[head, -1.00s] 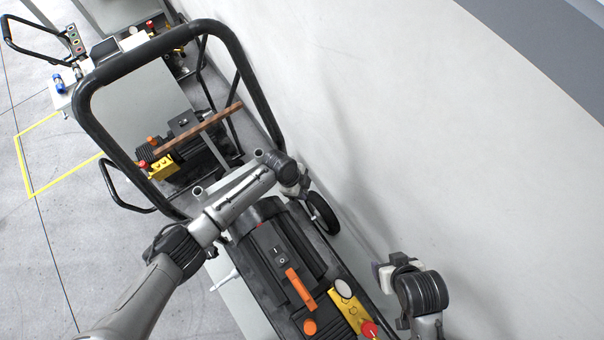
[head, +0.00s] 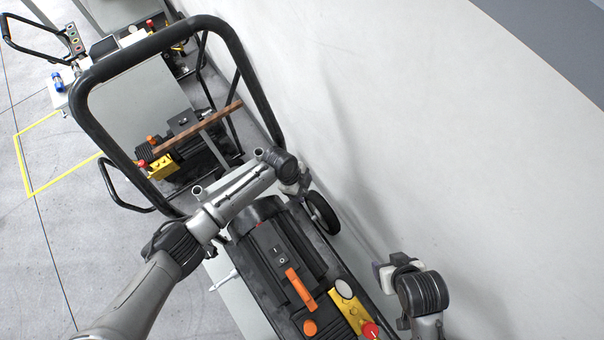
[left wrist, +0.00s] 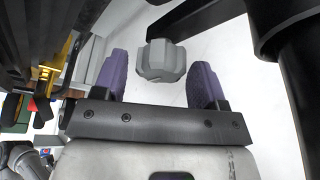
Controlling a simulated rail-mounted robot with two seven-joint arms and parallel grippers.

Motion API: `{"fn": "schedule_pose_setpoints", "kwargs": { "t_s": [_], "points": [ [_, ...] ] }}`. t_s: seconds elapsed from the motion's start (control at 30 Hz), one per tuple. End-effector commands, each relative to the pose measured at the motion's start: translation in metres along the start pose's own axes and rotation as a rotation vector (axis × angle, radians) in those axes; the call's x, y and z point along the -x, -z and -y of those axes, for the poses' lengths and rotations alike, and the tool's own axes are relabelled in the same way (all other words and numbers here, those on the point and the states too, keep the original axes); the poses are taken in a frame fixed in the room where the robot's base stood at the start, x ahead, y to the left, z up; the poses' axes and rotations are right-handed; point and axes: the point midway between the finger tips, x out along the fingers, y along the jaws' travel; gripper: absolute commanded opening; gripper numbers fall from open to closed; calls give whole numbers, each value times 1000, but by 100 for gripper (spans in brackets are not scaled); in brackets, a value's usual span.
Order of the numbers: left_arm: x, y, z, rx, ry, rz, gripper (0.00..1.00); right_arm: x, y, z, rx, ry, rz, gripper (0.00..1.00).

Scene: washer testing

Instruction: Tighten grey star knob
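The grey star knob (left wrist: 161,60) shows in the left wrist view, lobed and pale grey. It lies between the purple fingertips of my left gripper (left wrist: 160,82). A gap shows on both sides of the knob, so the fingers are open around it and not clamped. In the head view my left gripper is mostly hidden behind its wrist, beside the washer's black handle frame (head: 75,105); I cannot make out the knob there. My right gripper (head: 384,274) is at the lower right, beside the washer; its finger opening is unclear.
The washer's black motor housing (head: 285,250) has an orange lever (head: 299,288) and a red knob (head: 370,330). A black frame bar (left wrist: 282,25) runs close to the knob in the left wrist view. A pale wall (head: 450,150) stands at right. Another washer (head: 185,150) stands behind.

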Motion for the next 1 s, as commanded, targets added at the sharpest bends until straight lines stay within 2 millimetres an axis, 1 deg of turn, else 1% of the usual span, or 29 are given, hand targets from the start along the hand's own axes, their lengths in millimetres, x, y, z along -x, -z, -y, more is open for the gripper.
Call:
{"fn": "schedule_pose_setpoints", "kwargs": {
  "t_s": [0.47,0.57,0.7,0.77,0.8,1.0],
  "points": [
    [1,1,0,0,1,-2,70,0,0,2,-5,4,-1,67],
    [7,3,1,-1,2,-2,70,-1,0,2,-5,4,-1,67],
    [24,10,1,-3,4,-1,70,-3,-1,1,-3,2,-1,67],
    [36,15,1,-4,5,-2,70,-5,-1,1,-1,1,0,67],
    [39,23,0,-6,3,-4,70,-6,-2,0,0,0,0,67],
    [44,69,-9,-6,2,-4,70,-11,-3,-1,4,-3,0,67]
  ]
}}
